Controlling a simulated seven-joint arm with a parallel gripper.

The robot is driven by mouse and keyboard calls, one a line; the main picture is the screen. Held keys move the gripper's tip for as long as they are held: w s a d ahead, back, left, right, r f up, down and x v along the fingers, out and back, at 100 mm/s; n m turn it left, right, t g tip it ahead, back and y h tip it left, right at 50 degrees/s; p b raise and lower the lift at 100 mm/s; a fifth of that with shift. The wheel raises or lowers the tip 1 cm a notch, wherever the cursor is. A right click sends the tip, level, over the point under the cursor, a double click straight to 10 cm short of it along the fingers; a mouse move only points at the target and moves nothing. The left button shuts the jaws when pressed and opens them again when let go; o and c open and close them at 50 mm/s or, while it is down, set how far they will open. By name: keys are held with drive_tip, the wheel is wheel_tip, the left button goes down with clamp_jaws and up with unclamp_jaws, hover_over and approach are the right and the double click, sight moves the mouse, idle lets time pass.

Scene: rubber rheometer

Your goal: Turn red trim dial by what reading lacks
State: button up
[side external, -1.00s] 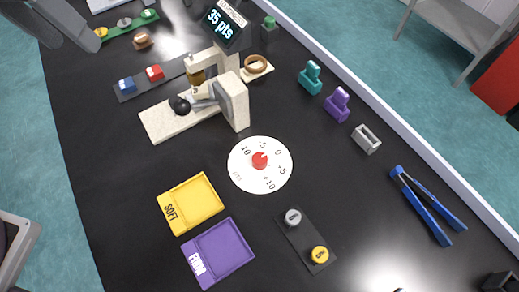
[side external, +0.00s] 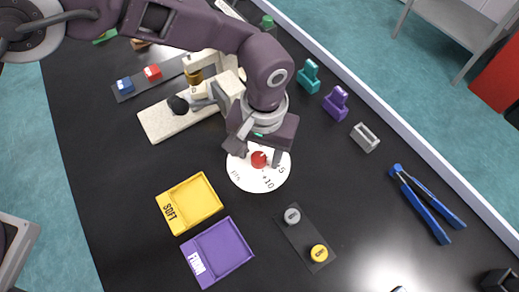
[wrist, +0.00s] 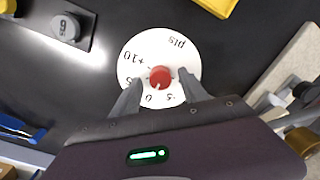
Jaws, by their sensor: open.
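The red trim dial (side external: 259,160) stands at the centre of a round white scale plate (side external: 240,178) on the black table. In the wrist view, the red knob (wrist: 160,74) has a pale mark that seems to point toward the 0 on the scale. My gripper (side external: 258,151) is above the plate, pointing down. In the wrist view, its fingers (wrist: 160,84) are open, one on each side of the knob, with gaps visible. The finger height relative to the knob is hard to judge. The reading display is mostly hidden behind my arm.
A cream rheometer (side external: 165,121) with a black-knobbed lever stands close behind my gripper. A yellow SOFT tray (side external: 190,202) and purple FIRM tray (side external: 220,252) lie in front. A dark strip (side external: 297,232) carries two weights. Blue tongs (side external: 425,205) lie at right.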

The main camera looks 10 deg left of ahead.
clamp_jaws()
drive_tip(key=shift+m, duration=0.3)
drive_tip(key=m, duration=0.4)
drive_tip(key=shift+m, duration=0.3)
drive_tip(key=m, duration=0.4)
drive_tip(key=shift+s+m, duration=0.1)
drive_tip(key=shift+m, duration=0.2)
drive_tip(key=m, duration=1)
drive_tip(key=shift+t+h, duration=0.3)
